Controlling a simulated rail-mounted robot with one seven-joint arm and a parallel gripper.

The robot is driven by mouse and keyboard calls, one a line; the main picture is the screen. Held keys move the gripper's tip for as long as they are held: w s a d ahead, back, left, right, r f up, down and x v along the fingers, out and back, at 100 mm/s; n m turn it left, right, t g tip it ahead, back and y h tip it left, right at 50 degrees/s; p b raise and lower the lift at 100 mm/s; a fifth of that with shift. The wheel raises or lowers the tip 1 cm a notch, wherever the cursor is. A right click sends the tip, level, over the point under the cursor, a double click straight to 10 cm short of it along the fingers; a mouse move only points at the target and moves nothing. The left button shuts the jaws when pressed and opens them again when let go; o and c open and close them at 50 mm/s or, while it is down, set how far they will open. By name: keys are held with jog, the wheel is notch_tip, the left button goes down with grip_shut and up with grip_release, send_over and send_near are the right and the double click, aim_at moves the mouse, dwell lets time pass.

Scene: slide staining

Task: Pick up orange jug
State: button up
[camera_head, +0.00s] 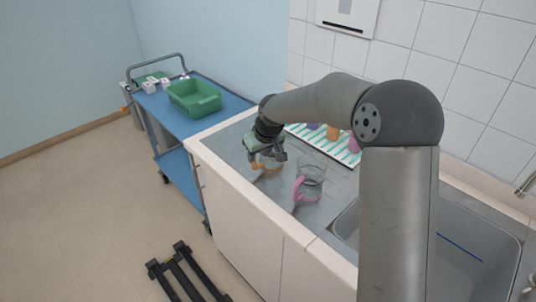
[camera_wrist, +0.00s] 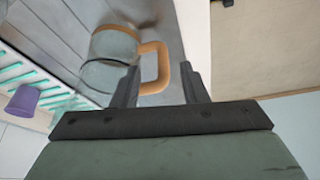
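The orange jug is a clear glass jug (camera_wrist: 108,62) with an orange handle (camera_wrist: 153,68). In the head view its orange handle (camera_head: 257,165) shows just below my gripper (camera_head: 268,155), on the grey counter, with much of the jug hidden by the gripper. In the wrist view my gripper (camera_wrist: 165,88) is open, with one finger on each side of the handle's near part. The fingers look apart from the handle; whether they touch it is hard to tell.
A second glass jug with a pink handle (camera_head: 308,184) stands to the right on the counter (camera_head: 262,190). A striped rack (camera_head: 345,155) with coloured cups lies behind. A sink (camera_head: 455,255) is at right. A blue trolley (camera_head: 175,118) with a green basket (camera_head: 195,98) stands at left.

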aim_at(255, 160)
jog(key=x, duration=0.1)
jog(key=p+x, duration=0.1)
jog(key=x, duration=0.2)
jog(key=shift+w+a+f, duration=0.2)
jog(key=shift+a+f, duration=0.05)
jog(key=shift+a, duration=0.1)
grip_shut()
jog(key=shift+r, duration=0.1)
